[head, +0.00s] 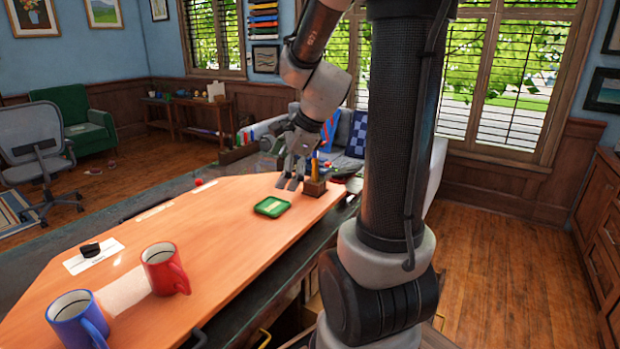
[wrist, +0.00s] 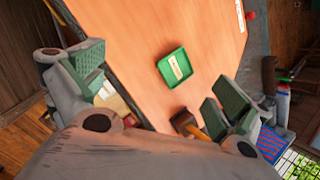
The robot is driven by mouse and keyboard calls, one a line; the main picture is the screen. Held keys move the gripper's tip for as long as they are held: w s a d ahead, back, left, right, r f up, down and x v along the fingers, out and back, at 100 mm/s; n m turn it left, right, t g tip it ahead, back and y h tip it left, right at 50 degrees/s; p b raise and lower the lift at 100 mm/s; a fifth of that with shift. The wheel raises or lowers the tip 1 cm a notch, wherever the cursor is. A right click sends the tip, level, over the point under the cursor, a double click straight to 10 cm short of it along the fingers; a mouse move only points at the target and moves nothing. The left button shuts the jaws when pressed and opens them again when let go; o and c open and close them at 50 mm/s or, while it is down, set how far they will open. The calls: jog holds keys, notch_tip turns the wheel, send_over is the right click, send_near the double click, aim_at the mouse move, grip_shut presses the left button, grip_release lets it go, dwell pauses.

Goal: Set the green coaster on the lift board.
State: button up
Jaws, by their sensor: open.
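A green square piece with a raised rim and a pale label, seemingly the green coaster (head: 272,207), lies flat on the orange wood top (head: 215,235). In the wrist view the coaster (wrist: 163,69) lies between and beyond my fingers. My gripper (head: 290,183) is open and empty, pointing down above the far end of the top, a little beyond the coaster. Its green-padded fingers are wide apart in the wrist view (wrist: 160,82). I cannot tell which surface is the lift board; no separate board is clearly seen.
A red mug (head: 160,270) and a blue mug (head: 70,322) stand at the near end. A black item (head: 90,250) sits on white paper. The middle of the top is clear.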

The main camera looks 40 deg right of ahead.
jog(key=s+a+r+n+h, duration=0.1)
jog(key=s+r+n, duration=0.2)
jog(key=s+n, duration=0.6)
jog(key=s+a+r+n+g+h, duration=0.1)
jog(key=s+a+r+n, duration=0.1)
jog(key=s+n, duration=0.7)
jog(key=r+n, duration=0.1)
jog(key=n, duration=0.3)
jog(key=shift+s+a+n+h, duration=0.15)
jog(key=shift+s+n+h, duration=0.15)
